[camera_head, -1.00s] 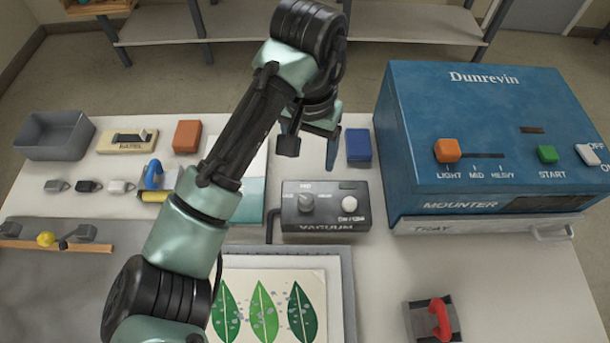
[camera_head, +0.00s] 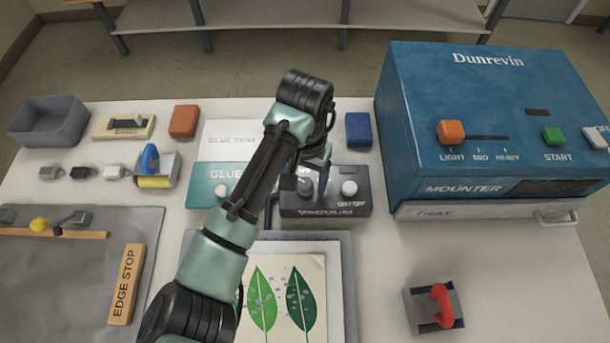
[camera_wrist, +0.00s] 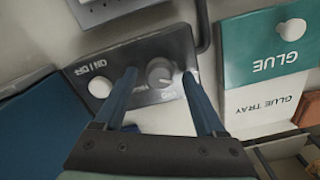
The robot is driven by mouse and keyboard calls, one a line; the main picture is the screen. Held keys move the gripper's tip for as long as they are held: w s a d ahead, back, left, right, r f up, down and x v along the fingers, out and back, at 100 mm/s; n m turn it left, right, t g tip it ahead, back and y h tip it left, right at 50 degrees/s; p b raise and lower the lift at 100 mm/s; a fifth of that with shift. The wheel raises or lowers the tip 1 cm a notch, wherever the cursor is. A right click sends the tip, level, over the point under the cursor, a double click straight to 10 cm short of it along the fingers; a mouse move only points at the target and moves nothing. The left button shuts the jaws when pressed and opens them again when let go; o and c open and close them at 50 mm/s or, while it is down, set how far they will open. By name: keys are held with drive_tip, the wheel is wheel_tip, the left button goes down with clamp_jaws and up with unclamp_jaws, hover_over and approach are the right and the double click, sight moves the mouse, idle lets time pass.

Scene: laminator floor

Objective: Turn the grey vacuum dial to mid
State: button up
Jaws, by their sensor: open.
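The vacuum box (camera_head: 333,207) is a dark grey unit on the table, with VACUUM on its front. Its grey dial (camera_wrist: 160,73) shows in the wrist view between my two fingers; in the head view the dial (camera_head: 305,186) is partly hidden by my arm. A white ON/OFF button (camera_head: 349,188) sits to its right, and also shows in the wrist view (camera_wrist: 100,87). My gripper (camera_wrist: 163,85) is open, with blue fingers on either side of the dial. I cannot tell whether they touch it. The dial's pointer setting is too small to read.
The blue mounter (camera_head: 480,130) stands to the right of the vacuum box. A glue tray unit (camera_head: 208,185) is to the left, partly behind my arm. A blue block (camera_head: 358,130) lies behind the box. A leaf print (camera_head: 312,270) lies in front.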

clamp_jaws()
idle(0.3)
idle(0.3)
drive_tip(key=m+p, duration=0.2)
drive_tip(key=m, duration=0.3)
drive_tip(key=shift+m, duration=0.4)
drive_tip(key=m+p, duration=0.2)
drive_tip(key=m, duration=0.4)
idle(0.4)
unclamp_jaws()
